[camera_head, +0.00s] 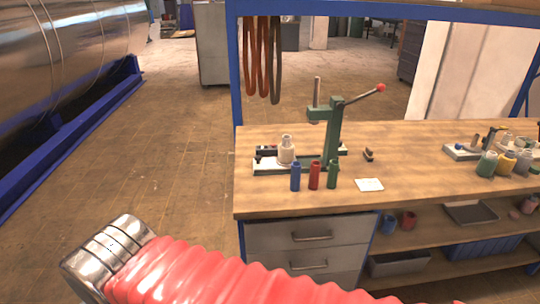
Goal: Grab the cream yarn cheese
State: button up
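A cream cone-shaped piece with a narrower top, which looks like the cream yarn cheese (286,152), stands upright on the base of a green lever press (331,135) on the wooden workbench (420,195). It stands to the left of the press column. My red ribbed arm sleeve with a metal cuff crosses the bottom left, well short of the bench. No gripper fingers show.
Blue (295,177), red (314,176) and green (333,175) bobbins stand in front of the press. A white card (369,185) lies to their right. Several coloured containers and a second device (470,150) are at the right. A blue post (236,75) rises at the bench's left; the floor left is clear.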

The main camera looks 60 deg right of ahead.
aim_at(286, 156)
jog(key=u, duration=0.05)
jog(key=i, duration=1.55)
jog(key=z, duration=2.2)
jog(key=i, duration=0.3)
jog(key=u, duration=0.05)
